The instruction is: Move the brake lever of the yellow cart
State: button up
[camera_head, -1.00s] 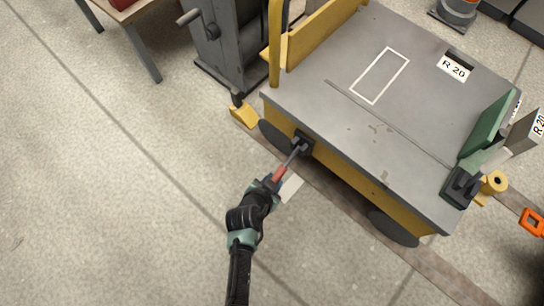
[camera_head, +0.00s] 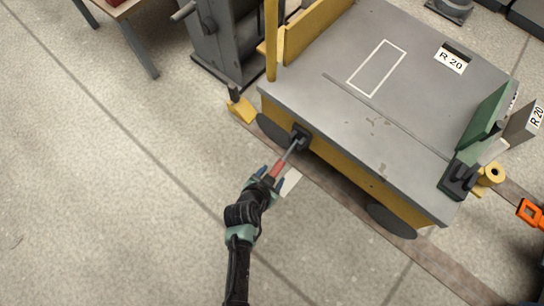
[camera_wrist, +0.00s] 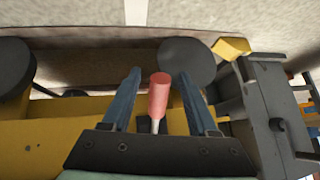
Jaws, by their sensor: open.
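The yellow cart (camera_head: 375,105) has a grey flat top and dark wheels. Its brake lever (camera_head: 280,168) is a grey rod with a red grip, sticking out from a dark bracket (camera_head: 300,136) on the cart's near side. My gripper (camera_head: 269,173) is at the red grip. In the wrist view the red grip (camera_wrist: 159,95) stands between the two blue fingers (camera_wrist: 158,100), with a gap on each side. The fingers are apart. The lower end of the lever is partly hidden by the gripper body.
A yellow wheel chock (camera_head: 241,109) lies on the floor by the cart's left wheel. A grey machine column (camera_head: 222,40) stands behind it. A green part (camera_head: 485,130) and an orange piece (camera_head: 530,216) are at the right. The floor at the left is clear.

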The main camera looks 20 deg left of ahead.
jog(key=p+v, duration=0.6)
jog(key=v, duration=0.6)
jog(key=shift+r+p, duration=0.15)
jog(key=shift+p, duration=0.25)
jog(key=shift+s, duration=0.15)
